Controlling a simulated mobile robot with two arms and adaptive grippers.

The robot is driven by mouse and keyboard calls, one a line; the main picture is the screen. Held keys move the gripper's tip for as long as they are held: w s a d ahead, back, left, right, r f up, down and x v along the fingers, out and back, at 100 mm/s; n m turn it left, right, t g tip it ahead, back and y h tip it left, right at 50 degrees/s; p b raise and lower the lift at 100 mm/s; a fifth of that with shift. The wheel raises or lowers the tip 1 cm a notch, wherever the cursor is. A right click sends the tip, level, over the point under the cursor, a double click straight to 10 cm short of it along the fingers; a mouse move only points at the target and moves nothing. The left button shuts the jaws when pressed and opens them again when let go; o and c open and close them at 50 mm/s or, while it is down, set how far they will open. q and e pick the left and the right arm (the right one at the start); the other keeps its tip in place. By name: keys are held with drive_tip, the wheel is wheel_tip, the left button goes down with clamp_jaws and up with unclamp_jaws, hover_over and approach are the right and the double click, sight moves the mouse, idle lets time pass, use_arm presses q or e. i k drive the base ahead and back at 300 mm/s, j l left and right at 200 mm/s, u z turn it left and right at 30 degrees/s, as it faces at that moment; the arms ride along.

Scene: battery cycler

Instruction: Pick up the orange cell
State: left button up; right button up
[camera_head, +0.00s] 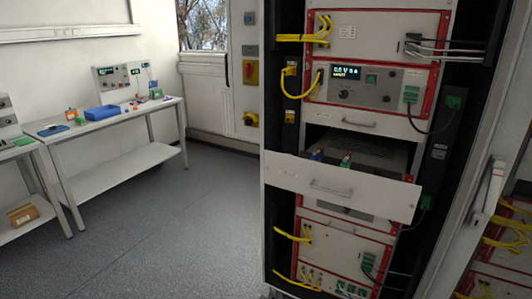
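A small orange block (71,114), which may be the orange cell, sits on the far white workbench (113,119), left of a blue tray (102,112). It is too small and distant to make out in detail. A small green piece (80,121) lies right beside it. Neither of my grippers is in view.
A tall rack cabinet (278,110) stands open close by, its drawer (341,188) pulled out with small coloured items inside. Another bench (14,155) is at the far left. The grey floor (165,235) between benches and cabinet is clear.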

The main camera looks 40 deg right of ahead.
sight(70, 115)
drive_tip(key=z, duration=1.65)
drive_tip(key=i+j+u, duration=0.45)
drive_tip(key=i, duration=0.2)
drive_tip(key=i+j+u, duration=0.35)
drive_tip(key=i, duration=0.55)
drive_tip(key=i+u, duration=0.3)
drive_tip(key=i, duration=3.5)
drive_tip(key=i+u, duration=0.25)
drive_tip(key=i, duration=0.25)
drive_tip(key=i+l+u, duration=0.2)
drive_tip(key=i, duration=0.25)
drive_tip(key=i+l+u, duration=0.25)
drive_tip(key=i, duration=0.25)
drive_tip(key=i+l+u, duration=0.75)
drive_tip(key=i+l, duration=0.2)
